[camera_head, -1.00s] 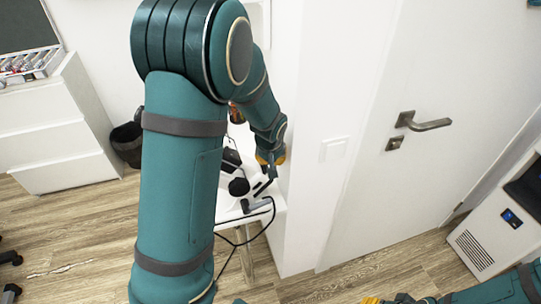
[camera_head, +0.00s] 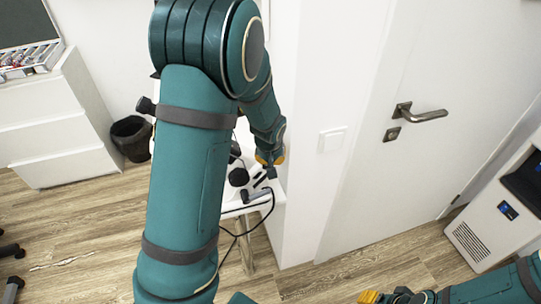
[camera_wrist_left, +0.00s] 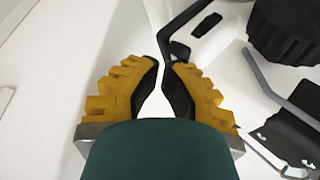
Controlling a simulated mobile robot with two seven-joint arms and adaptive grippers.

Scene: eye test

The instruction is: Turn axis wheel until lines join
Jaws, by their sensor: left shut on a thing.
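A white instrument with black parts stands on a small white table (camera_head: 236,207), partly hidden behind my left arm. A ribbed black knob (camera_head: 238,177) shows on it; a large ribbed black wheel also shows at the upper right of the left wrist view (camera_wrist_left: 285,30). I cannot tell which part is the axis wheel. My left gripper (camera_head: 268,168) is at the instrument, right of the knob. Its yellow fingers in the left wrist view (camera_wrist_left: 165,72) are shut on a thin black lever (camera_wrist_left: 174,46). The lines are not visible. My right gripper (camera_head: 375,297) is at the bottom edge, finger gap unclear.
A black cable (camera_head: 262,219) hangs from the table. A white wall stands close right of it, then a door with a metal handle (camera_head: 420,114). A white drawer cabinet (camera_head: 55,120) and dark bin (camera_head: 131,138) are at left. Wood floor (camera_head: 90,225) is open at lower left.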

